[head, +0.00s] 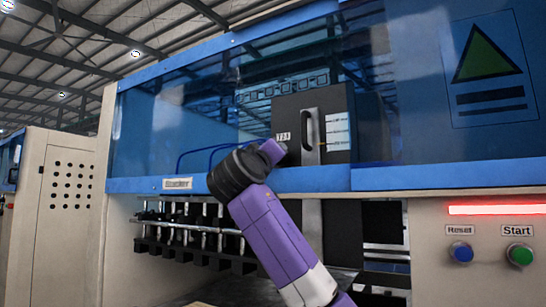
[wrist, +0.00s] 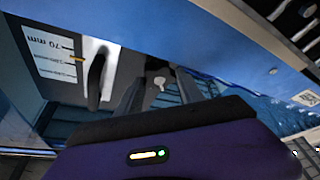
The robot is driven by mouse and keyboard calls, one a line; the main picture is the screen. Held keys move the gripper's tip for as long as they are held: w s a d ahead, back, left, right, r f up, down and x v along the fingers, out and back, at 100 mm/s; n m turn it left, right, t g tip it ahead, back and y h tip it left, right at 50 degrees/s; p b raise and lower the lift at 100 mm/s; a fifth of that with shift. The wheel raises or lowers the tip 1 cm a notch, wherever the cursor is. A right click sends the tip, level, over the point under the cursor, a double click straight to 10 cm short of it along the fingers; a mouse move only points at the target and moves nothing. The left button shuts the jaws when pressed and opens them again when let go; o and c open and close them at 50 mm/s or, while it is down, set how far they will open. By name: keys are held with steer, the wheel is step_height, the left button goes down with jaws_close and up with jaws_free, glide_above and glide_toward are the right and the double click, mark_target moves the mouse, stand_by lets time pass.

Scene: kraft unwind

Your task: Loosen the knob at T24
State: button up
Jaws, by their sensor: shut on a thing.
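The dark unit marked T24 (head: 290,108) stands behind the blue machine's window. Its small label (head: 283,136) shows just above my gripper (head: 272,150), which reaches up to the unit's lower left. In the wrist view my gripper's two dark fingers (wrist: 162,78) are closed around a small pale grey knob (wrist: 159,79). Only part of the knob shows between the fingers. In the head view my gripper hides it. I cannot tell how far the knob is turned.
Right of my gripper are a tall handle slot (head: 311,135) and a white scale plate (head: 338,131), marked 70 mm in the wrist view (wrist: 52,52). A blue rail (head: 300,180) runs below. Reset (head: 460,252) and Start (head: 520,254) buttons sit at lower right under a red light.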

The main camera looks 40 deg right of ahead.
steer(key=shift+d+n, duration=0.1)
steer(key=shift+n, duration=0.2)
steer(key=o, duration=1.4)
steer(key=shift+w+f, duration=0.1)
steer(key=shift+f, duration=0.05)
steer(key=shift+m, duration=0.4)
steer(key=m+g+h+p, duration=0.1)
steer(key=m+p, duration=0.1)
steer(key=m, duration=0.1)
steer(key=m+g+h+p, duration=0.1)
steer(key=m+p, duration=0.1)
steer(key=m, duration=0.1)
steer(key=m+g+h+p, duration=0.1)
steer(key=m+g+p, duration=0.1)
steer(key=m, duration=0.2)
steer(key=shift+r, duration=0.4)
